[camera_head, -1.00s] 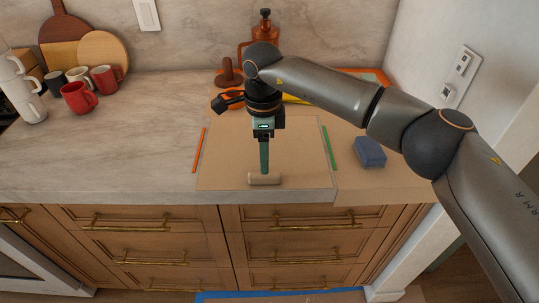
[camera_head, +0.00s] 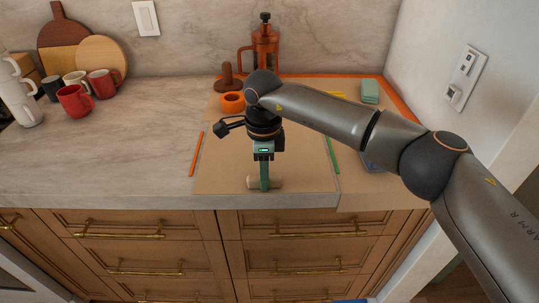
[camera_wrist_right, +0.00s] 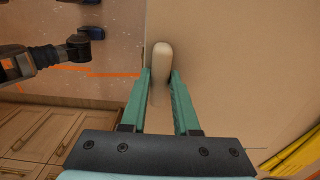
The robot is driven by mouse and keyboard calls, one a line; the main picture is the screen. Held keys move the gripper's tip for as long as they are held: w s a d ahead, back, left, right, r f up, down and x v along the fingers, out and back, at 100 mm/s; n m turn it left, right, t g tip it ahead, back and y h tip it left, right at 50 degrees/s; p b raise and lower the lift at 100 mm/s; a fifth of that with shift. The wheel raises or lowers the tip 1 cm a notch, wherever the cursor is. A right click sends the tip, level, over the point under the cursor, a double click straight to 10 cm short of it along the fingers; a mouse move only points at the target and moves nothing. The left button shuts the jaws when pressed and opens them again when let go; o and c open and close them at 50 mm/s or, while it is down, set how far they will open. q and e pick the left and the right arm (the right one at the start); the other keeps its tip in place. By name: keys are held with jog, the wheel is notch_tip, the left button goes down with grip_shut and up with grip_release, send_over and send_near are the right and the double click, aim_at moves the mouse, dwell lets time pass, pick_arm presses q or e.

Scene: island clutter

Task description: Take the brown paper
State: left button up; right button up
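Brown paper (camera_head: 220,172) lies flat over the counter, its front edge near the counter's front. A short beige roll or cylinder (camera_head: 276,184) lies on it at that edge; I cannot tell whether it is part of the paper. My right gripper (camera_head: 264,188) points down over the cylinder's middle. In the right wrist view the green fingers (camera_wrist_right: 161,75) are open, one on each side of the cylinder (camera_wrist_right: 162,62). Contact is not clear.
An orange strip (camera_head: 196,154) and a green strip (camera_head: 332,152) lie on either side. A blue block (camera_head: 372,168) is mostly hidden behind my right arm. An orange ring (camera_head: 232,102), a brown press (camera_head: 265,45) and a green block (camera_head: 370,91) stand behind. Red mugs (camera_head: 75,101) are at left.

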grip_shut()
jog(key=shift+r, duration=0.1)
jog(key=shift+r+p, duration=1.2)
jog(key=shift+r, duration=0.75)
